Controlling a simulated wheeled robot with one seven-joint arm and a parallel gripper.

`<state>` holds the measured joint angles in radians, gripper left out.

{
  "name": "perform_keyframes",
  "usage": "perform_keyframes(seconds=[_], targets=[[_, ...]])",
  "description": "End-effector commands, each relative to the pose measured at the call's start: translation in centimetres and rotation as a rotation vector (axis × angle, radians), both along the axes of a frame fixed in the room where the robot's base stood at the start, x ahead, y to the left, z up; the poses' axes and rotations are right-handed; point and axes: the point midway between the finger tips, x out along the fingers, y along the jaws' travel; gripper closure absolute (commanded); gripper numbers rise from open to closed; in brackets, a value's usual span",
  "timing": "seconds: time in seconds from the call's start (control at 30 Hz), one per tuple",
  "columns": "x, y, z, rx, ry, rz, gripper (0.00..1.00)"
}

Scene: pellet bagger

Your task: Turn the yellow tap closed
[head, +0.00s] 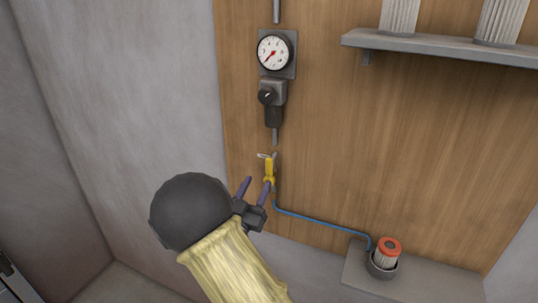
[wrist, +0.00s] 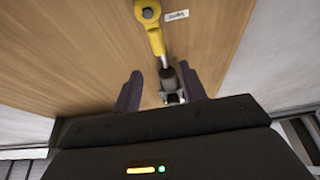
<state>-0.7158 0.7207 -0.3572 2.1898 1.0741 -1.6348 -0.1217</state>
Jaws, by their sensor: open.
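The yellow tap (head: 269,170) sits on the pipe line below the gauge on the wooden panel. In the head view its lever looks roughly in line with the vertical pipe. It also shows at the top of the wrist view (wrist: 155,38), with a round pivot and a lever pointing toward my gripper. My gripper (head: 256,188) is open and empty at the tap's lower end, its two purple fingers apart. In the wrist view the fingers (wrist: 162,88) stand either side of the grey fitting below the lever. I cannot tell whether either finger touches it.
A round gauge (head: 273,52) and a grey regulator with a black knob (head: 267,96) are above the tap. A blue hose (head: 320,221) runs right to a red-topped filter (head: 389,246) on a ledge. A grey shelf (head: 440,47) is at upper right. A small label (wrist: 177,16) is beside the tap.

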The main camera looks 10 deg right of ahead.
Motion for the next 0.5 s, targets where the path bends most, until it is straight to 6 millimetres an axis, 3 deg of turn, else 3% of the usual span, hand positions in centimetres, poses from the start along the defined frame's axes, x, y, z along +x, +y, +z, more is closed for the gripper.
perform_keyframes(seconds=[0.5], targets=[[6.5, -4.8, 3.5, 0.000, 0.000, -0.001, 0.58]])
